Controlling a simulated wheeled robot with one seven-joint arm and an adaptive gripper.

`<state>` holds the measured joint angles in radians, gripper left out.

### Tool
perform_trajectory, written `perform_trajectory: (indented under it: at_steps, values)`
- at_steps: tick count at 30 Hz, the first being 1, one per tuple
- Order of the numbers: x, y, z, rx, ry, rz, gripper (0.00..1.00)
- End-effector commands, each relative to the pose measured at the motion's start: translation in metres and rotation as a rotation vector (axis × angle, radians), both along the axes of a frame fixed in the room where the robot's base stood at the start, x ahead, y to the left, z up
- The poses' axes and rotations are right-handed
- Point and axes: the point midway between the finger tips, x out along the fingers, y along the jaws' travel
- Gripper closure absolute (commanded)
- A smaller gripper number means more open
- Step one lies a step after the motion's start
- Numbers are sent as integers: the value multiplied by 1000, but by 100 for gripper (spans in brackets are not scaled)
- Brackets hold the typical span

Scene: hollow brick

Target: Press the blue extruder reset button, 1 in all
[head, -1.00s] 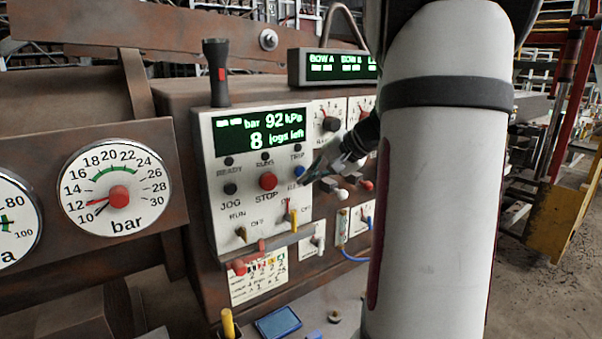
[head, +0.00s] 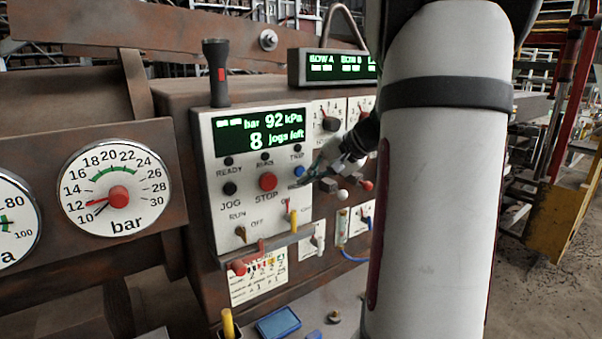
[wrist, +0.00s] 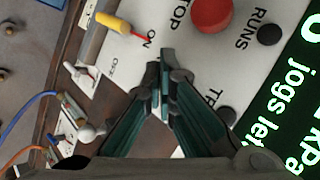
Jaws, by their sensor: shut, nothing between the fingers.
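The blue button (head: 299,171) is on the white control panel (head: 225,205), right of the red STOP button (head: 268,181) and below the TRIP lamp. My gripper (head: 307,181) is shut and empty, with its fingertips close to the blue button, at its lower right in the head view. I cannot tell whether they touch the panel. In the wrist view the shut fingertips (wrist: 165,57) are over the white panel, and the blue button is not visible, apparently hidden by the fingers. The red STOP button (wrist: 211,12) shows above them. The panel display (head: 262,130) reads 92 kPa and 8 jogs left.
A black JOG button (head: 230,188) sits left of STOP. A yellow-handled switch (head: 293,220) is below the fingertips. White and red knobs (head: 367,186) stand to the right. A torch (head: 216,70) stands on the housing. A large gauge (head: 117,190) is at left.

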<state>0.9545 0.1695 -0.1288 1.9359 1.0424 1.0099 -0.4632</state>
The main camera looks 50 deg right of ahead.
Motion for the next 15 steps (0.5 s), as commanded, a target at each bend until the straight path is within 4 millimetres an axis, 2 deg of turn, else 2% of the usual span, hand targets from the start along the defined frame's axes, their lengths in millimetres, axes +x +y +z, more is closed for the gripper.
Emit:
perform_trajectory:
  at_steps: [15]
  values:
    - [8,-2,0,0,0,0,100]
